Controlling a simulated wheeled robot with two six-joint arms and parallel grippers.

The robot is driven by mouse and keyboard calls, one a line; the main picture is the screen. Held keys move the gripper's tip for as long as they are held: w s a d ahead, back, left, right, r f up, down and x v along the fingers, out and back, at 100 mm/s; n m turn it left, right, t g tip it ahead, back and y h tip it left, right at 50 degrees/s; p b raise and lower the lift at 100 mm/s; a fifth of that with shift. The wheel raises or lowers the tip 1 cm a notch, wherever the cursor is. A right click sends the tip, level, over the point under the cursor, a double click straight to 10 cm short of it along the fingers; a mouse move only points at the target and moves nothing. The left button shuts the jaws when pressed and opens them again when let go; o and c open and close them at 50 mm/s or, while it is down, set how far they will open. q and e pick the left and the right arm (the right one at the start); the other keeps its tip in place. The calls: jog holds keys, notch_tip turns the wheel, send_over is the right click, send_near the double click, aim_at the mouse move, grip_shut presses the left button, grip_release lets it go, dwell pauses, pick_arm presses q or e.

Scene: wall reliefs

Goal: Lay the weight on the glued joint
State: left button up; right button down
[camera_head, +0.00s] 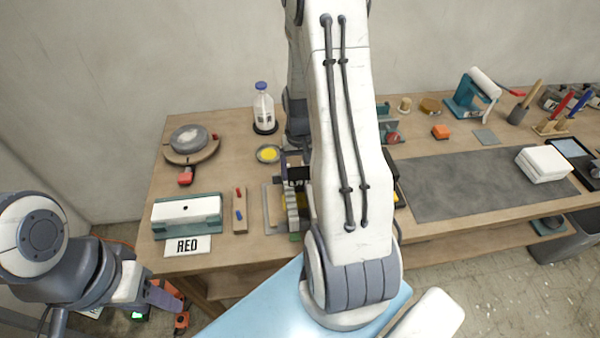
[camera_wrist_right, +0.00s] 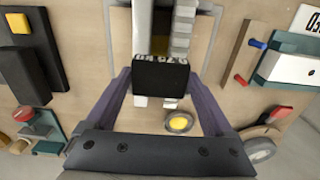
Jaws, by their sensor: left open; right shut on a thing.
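My right gripper (camera_wrist_right: 160,72) is shut on a black block, the weight (camera_wrist_right: 160,84), held between its purple fingers in the right wrist view. The weight is over pale relief pieces, one of them stepped (camera_wrist_right: 182,32). The weight hides part of these pieces, and I cannot tell whether it touches them. The joint itself is not clearly seen. In the head view the stepped piece (camera_head: 292,212) lies on a board left of my right arm, which hides much of this area. My left gripper (camera_head: 166,297) is open and empty at the lower left, off the table.
A white block in a green holder (camera_head: 187,211) stands behind the RED card (camera_head: 187,245). A bottle (camera_head: 263,108) and a yellow-filled dish (camera_head: 268,153) are behind the board. A grey mat (camera_head: 450,190) with white slabs (camera_head: 543,163) lies at right.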

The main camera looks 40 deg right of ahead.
aim_at(300, 174)
notch_tip(300, 174, down, 2)
dwell(0.4)
jog(key=shift+f, duration=0.4)
jog(key=shift+f+b, duration=0.2)
jog(key=shift+b, duration=0.1)
grip_release()
